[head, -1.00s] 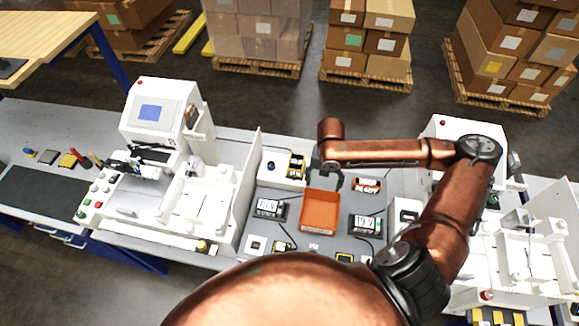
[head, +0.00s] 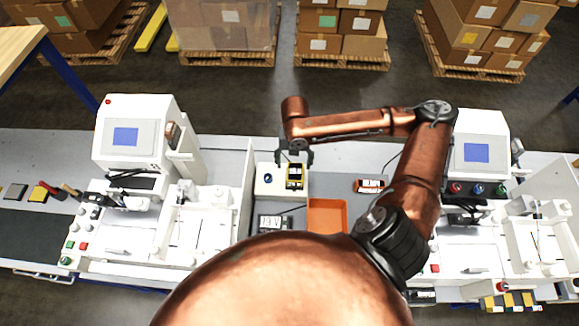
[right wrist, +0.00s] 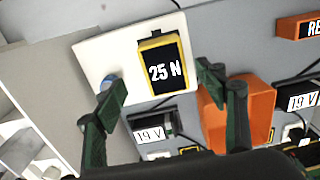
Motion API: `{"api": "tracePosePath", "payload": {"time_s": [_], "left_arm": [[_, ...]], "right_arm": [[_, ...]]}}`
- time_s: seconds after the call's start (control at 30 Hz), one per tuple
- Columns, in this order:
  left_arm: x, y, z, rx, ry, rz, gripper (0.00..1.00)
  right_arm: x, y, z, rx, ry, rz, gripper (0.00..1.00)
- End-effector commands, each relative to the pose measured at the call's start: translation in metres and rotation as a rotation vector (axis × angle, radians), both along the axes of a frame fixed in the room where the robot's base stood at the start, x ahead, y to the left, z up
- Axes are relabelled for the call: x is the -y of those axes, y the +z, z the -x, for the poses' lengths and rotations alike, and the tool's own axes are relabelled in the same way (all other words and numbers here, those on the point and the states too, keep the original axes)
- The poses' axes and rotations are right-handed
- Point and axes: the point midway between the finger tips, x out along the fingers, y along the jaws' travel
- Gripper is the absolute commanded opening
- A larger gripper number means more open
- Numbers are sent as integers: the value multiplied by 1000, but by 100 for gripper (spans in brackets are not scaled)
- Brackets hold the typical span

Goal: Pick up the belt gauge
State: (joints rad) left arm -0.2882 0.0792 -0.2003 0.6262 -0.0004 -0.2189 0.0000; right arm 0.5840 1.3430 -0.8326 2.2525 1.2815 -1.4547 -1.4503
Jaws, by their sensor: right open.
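The belt gauge, which I take to be the yellow-and-black block reading "25 N", stands on a white base (head: 266,183) near the back of the bench. The gauge shows in the head view (head: 295,178) and in the right wrist view (right wrist: 163,66). My right gripper (head: 294,157) is open and empty at the gauge's far edge. In the right wrist view its two fingers (right wrist: 160,78) are spread, one on each side of the gauge, with gaps between. I cannot tell how high the fingertips are above it. My left gripper is not in view.
A blue knob (right wrist: 112,82) sits on the white base close to one finger. An orange bin (head: 327,216) lies nearby, with "19 V" meters (right wrist: 150,134) around it. White machines (head: 135,140) flank the area.

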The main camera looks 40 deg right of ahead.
Motion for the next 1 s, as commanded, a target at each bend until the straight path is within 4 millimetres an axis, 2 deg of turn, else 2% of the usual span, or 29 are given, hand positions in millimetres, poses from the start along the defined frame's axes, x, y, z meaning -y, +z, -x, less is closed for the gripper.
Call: {"api": "tracePosePath", "payload": {"time_s": [0.37,0.47,0.53,0.73,0.83,1.0], "left_arm": [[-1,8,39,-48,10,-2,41],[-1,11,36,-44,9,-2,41],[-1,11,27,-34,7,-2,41],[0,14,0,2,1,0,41],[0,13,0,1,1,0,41],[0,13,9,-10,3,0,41]], "right_arm": [[4,-45,5,-6,-18,-2,65],[4,-60,4,-4,-18,-1,65],[4,-67,4,-4,-17,0,65],[4,-72,3,-1,-13,1,65],[3,-72,3,-1,-12,1,65],[3,-72,3,-2,-12,1,54]]}}
